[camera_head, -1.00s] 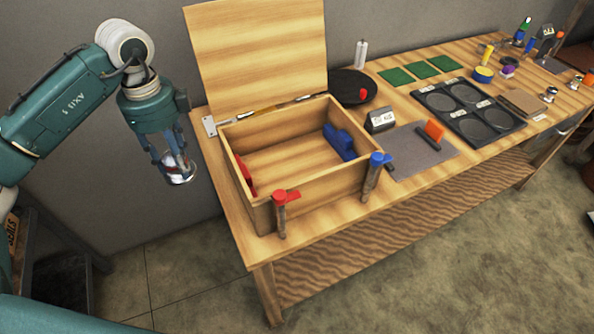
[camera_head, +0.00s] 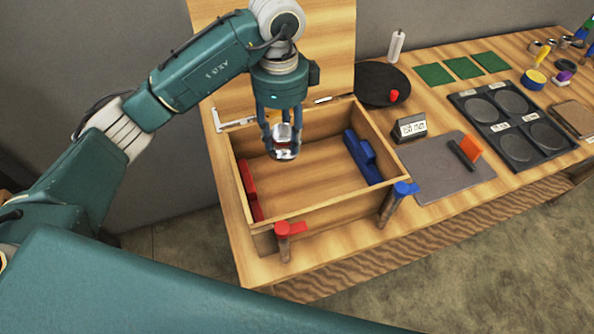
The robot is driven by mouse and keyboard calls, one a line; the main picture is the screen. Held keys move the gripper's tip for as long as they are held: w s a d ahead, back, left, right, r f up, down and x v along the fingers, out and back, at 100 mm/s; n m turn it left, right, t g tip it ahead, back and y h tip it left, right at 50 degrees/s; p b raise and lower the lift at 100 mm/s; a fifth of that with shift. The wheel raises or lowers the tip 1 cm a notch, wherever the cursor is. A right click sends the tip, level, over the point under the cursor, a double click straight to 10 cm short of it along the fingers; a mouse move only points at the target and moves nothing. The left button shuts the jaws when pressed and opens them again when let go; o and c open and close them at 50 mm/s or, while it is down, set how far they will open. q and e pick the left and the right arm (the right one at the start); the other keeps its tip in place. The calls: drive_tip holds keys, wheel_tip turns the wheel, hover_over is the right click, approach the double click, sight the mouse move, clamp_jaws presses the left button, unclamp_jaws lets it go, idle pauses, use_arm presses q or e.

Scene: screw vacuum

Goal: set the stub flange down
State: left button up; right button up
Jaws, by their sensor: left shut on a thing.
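My left gripper (camera_head: 281,135) points down over the open wooden box and is shut on the stub flange (camera_head: 284,153), a small shiny metal piece. The flange hangs between the fingers, which cover part of it. It looks to be above the box's inside, near its back left; its exact height I cannot tell. The wooden box (camera_head: 330,200) stands on the workbench with its lid (camera_head: 327,60) raised at the back. My right gripper is not in view.
A red piece (camera_head: 249,188) and a blue piece (camera_head: 360,157) lie inside the box along its sides. Red-topped (camera_head: 289,229) and blue-topped (camera_head: 398,190) clamps stand at its front. A grey mat (camera_head: 445,182), a label block (camera_head: 410,127) and a black tray (camera_head: 515,122) are to the right.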

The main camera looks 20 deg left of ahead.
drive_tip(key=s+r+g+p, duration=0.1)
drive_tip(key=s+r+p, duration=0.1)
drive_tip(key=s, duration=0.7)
use_arm(q)
drive_tip(key=f, duration=0.8)
drive_tip(key=f+p, duration=0.1)
drive_tip(key=f, duration=0.4)
drive_tip(key=shift+s, duration=0.35)
wheel_tip(320, 180, down, 4)
drive_tip(key=shift+w+r+p, duration=0.1)
drive_tip(key=shift+p, duration=0.25)
drive_tip(key=shift+f, duration=0.2)
drive_tip(key=o, duration=1.3)
drive_tip(key=shift+o, duration=0.3)
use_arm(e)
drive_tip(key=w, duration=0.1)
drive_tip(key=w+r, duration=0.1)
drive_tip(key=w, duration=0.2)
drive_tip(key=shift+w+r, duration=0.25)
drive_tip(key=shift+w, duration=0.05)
